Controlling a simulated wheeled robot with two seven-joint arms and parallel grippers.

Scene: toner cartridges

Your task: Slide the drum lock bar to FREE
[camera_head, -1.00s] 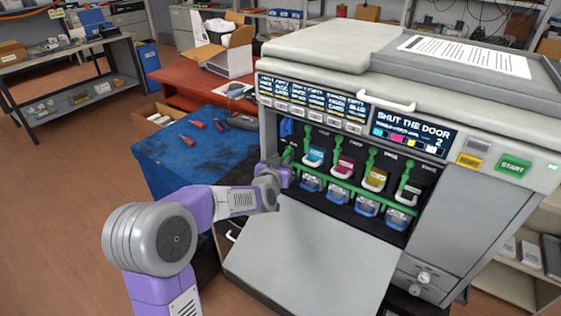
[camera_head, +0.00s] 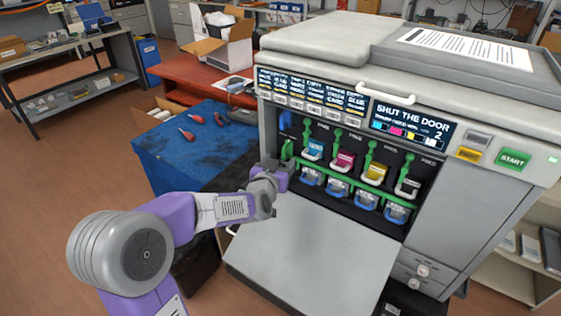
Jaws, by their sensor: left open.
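The green drum lock bar (camera_head: 345,184) runs across the printer's open front bay, below the row of cyan, magenta, yellow and black cartridges. A green handle (camera_head: 287,149) stands upright at its left end. My left gripper (camera_head: 284,168) is at the left end of the bay, close to that handle. Its jaws are open but small in view, and I cannot tell whether they touch the handle or bar. Any FREE marking is too small to read. My right gripper is out of view.
The printer's front door (camera_head: 310,245) is folded down below the bay. The printer screen (camera_head: 412,125) reads "SHUT THE DOOR". A blue-topped bench (camera_head: 190,150) with red tools stands left of the printer. Blue-based units (camera_head: 367,201) sit below the bar.

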